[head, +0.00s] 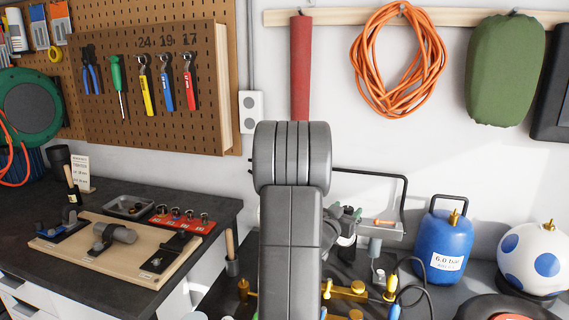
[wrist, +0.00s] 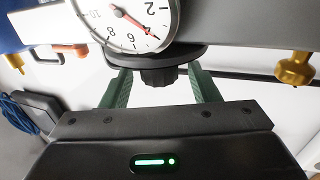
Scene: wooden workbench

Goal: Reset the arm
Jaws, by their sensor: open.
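My arm rises in the middle of the head view and hides my gripper there. In the wrist view my gripper (wrist: 161,88) has its two green fingers apart. A black ribbed knob (wrist: 158,74) shows between the fingers, with a gap visible on each side. Whether either finger touches it is unclear. A round white gauge (wrist: 135,22) with a red needle sits just above the knob in that picture.
Brass fittings (head: 355,290), a blue tank (head: 443,250) and a blue-spotted white sphere (head: 533,258) stand close on the right. A dark bench (head: 205,228) with a wooden board (head: 70,260) is left. Tools hang on a pegboard (head: 150,135).

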